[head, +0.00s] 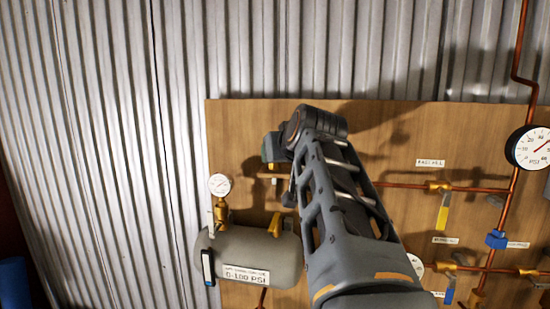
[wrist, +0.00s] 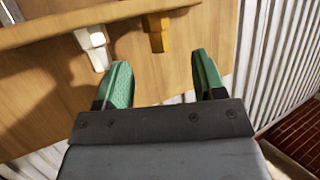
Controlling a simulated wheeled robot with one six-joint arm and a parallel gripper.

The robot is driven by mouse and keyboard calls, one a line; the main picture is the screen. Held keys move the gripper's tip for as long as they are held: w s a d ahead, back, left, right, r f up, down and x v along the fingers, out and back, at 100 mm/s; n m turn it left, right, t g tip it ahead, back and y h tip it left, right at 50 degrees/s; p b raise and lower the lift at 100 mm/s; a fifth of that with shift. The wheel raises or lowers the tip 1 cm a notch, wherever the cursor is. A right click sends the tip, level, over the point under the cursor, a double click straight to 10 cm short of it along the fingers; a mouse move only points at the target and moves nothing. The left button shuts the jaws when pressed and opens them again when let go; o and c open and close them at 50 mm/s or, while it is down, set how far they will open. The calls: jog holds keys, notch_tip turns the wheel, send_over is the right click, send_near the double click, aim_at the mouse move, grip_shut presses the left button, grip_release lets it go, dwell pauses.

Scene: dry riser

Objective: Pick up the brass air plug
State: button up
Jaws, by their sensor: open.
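A brass fitting (wrist: 156,40), which looks like the brass air plug, hangs at a wooden rail (wrist: 60,28) in the wrist view. A silver-white fitting (wrist: 93,50) hangs to its left. My gripper (wrist: 163,80) is open, with green-padded fingers and nothing between them. The brass fitting lies beyond the fingertips, roughly in line with the gap and a little left of its middle. The fingers appear apart from it. In the head view my gripper (head: 271,148) is mostly hidden behind my arm, and I cannot make out the brass plug there.
A wooden board (head: 235,135) stands against corrugated metal. A grey tank (head: 250,250) with a pressure gauge (head: 220,185) is below my gripper. Copper pipes (head: 400,185) with valves run on the right, near a larger gauge (head: 530,148). A reddish-brown surface (wrist: 300,135) shows at lower right in the wrist view.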

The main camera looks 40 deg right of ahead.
jog(key=shift+p+x, duration=1.3)
jog(key=shift+x, duration=1.85)
jog(key=c, duration=1)
